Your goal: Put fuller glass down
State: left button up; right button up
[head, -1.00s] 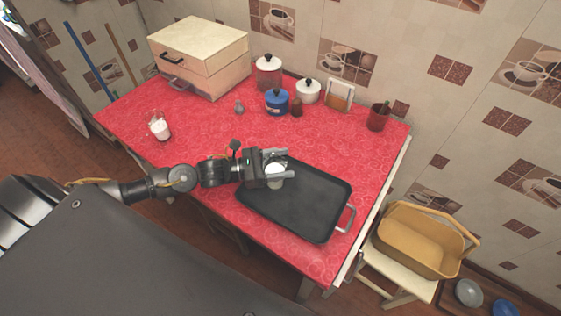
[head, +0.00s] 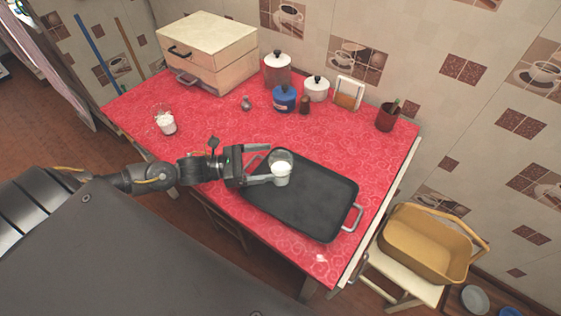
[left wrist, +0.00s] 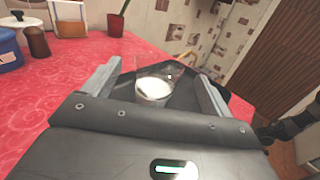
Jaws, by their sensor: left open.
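One glass (head: 281,174) with white liquid stands upright on the black tray (head: 318,212), near its back left part. It also shows in the left wrist view (left wrist: 153,92), between and beyond the spread fingers. My left gripper (head: 268,168) is open just left of this glass, its fingers pointing toward it. Whether a fingertip touches the glass is hard to tell. Another glass (head: 166,123) with white liquid stands on the red counter (head: 220,125) at the left. My right gripper is not in view.
A yellow basket (head: 425,245) sits on a stool at the right. The counter's middle is clear.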

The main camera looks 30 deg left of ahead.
pick_arm(q)
jog(key=v, duration=0.5)
jog(key=shift+b, duration=0.35)
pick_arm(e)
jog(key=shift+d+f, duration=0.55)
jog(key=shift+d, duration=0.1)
pick_arm(q)
jog(key=shift+s+a, duration=0.1)
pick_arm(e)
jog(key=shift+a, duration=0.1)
